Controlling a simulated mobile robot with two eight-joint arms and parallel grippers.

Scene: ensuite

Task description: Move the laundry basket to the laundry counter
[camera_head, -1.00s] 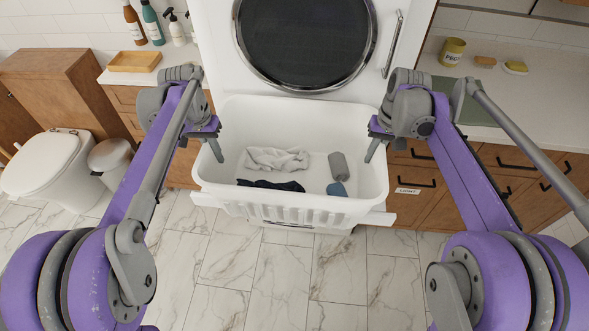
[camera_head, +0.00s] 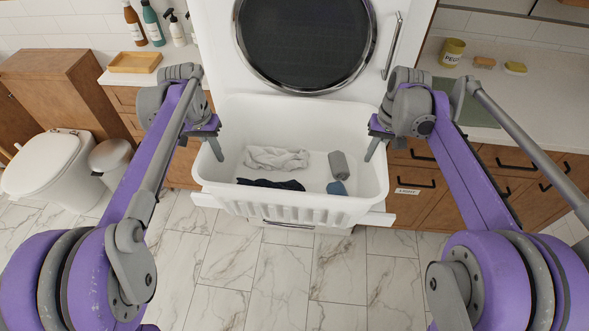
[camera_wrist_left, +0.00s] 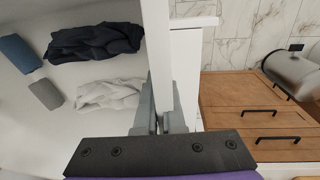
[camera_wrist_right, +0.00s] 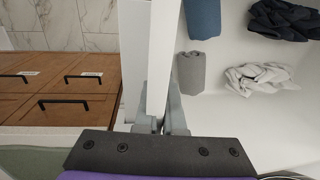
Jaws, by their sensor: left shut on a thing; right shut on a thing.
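The white laundry basket (camera_head: 290,208) is upright in front of the white machine in the head view. It holds a light crumpled cloth (camera_head: 276,158), a dark cloth (camera_head: 270,185), a grey roll (camera_head: 339,165) and a blue roll (camera_head: 337,188). My left gripper (camera_head: 217,150) is shut on the basket's left rim; the left wrist view shows its fingers (camera_wrist_left: 158,115) either side of the rim. My right gripper (camera_head: 374,150) is shut on the right rim, also seen in the right wrist view (camera_wrist_right: 160,115). The pale counter (camera_head: 540,105) is at the right.
The counter holds a yellow tin (camera_head: 452,52), a green mat (camera_head: 466,102) and soap dishes (camera_head: 515,68). Wooden drawers (camera_head: 415,170) stand below it. A toilet (camera_head: 45,165) and a bin (camera_head: 112,160) are at the left. The marble floor (camera_head: 285,280) in front is clear.

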